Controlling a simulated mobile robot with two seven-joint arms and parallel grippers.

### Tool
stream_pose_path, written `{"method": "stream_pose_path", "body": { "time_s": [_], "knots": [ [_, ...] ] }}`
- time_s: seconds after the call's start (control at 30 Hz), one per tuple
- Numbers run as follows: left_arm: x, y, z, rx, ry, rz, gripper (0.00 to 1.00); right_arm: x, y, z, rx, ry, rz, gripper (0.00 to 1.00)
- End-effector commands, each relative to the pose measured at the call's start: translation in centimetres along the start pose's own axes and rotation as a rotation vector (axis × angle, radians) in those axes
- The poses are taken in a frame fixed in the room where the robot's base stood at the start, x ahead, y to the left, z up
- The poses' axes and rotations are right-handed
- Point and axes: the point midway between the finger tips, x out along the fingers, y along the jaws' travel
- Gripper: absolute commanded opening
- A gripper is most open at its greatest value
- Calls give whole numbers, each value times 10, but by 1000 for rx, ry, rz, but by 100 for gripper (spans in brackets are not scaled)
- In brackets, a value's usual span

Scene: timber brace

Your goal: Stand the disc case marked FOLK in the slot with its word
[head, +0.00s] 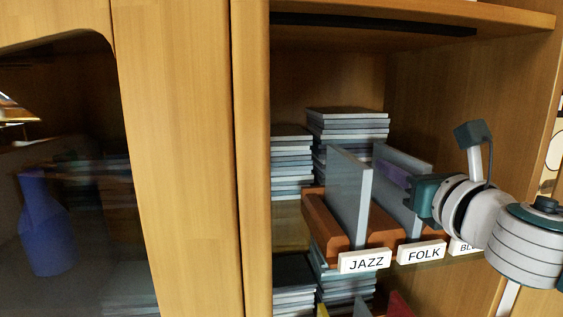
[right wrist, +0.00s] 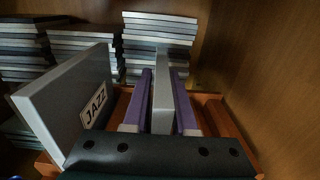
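The rack (head: 318,222) is a reddish-brown wooden holder on the cabinet shelf, with white labels on its front. The FOLK label (head: 421,252) is in the middle, right of the JAZZ label (head: 364,261). A grey disc case (head: 402,212) stands upright behind the FOLK label; its own word is not visible. My right gripper (head: 396,174) reaches in from the right. In the right wrist view its purple fingers (right wrist: 162,100) lie close on both sides of that grey case (right wrist: 164,122), apparently shut on it. My left gripper is not in view.
Another grey case (head: 348,195) stands in the JAZZ slot; it shows its JAZZ mark in the right wrist view (right wrist: 70,98). Stacks of cases (head: 347,128) lie behind. A third label (head: 466,247) is partly hidden by my arm. The cabinet wall (head: 450,105) is close on the right.

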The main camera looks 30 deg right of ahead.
Motion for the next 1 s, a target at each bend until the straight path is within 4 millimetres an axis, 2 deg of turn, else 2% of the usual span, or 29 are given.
{"method": "stream_pose_path", "body": {
  "time_s": [0.03,0.23,0.57,0.67,1.0],
  "knots": [
    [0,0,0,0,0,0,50,0,0,0,0,0,0,32],
    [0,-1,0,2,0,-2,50,0,0,0,0,0,0,54],
    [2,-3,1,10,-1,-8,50,-4,0,-1,0,1,0,55],
    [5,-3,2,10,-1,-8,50,-14,0,-3,-1,2,2,55],
    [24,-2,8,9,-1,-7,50,-72,0,-4,0,3,2,55]
  ]
}}
